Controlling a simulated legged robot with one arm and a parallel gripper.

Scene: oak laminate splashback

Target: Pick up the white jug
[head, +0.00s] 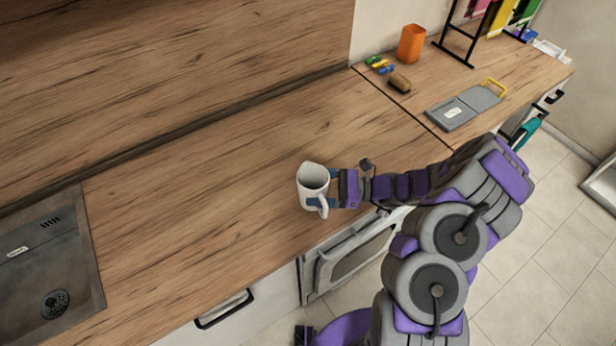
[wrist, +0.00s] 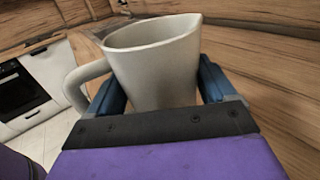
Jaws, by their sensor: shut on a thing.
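The white jug (head: 312,184) is at the middle of the wooden counter in the head view, upright or nearly so, with its handle toward the front. In the wrist view the jug (wrist: 158,68) fills the middle, its handle on the left and its spout at the upper right. My gripper (head: 332,190) reaches it from the right. Its two blue fingers stand on either side of the jug's body in the wrist view (wrist: 160,88), shut on it. I cannot tell whether the jug's base touches the counter.
A sink (head: 50,262) lies at the left. An orange cup (head: 411,43), a brown brush-like block (head: 400,82) and a grey board (head: 466,108) with a yellow handle are at the far right. The counter (head: 210,190) around the jug is clear. An oven (head: 355,255) sits below its front edge.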

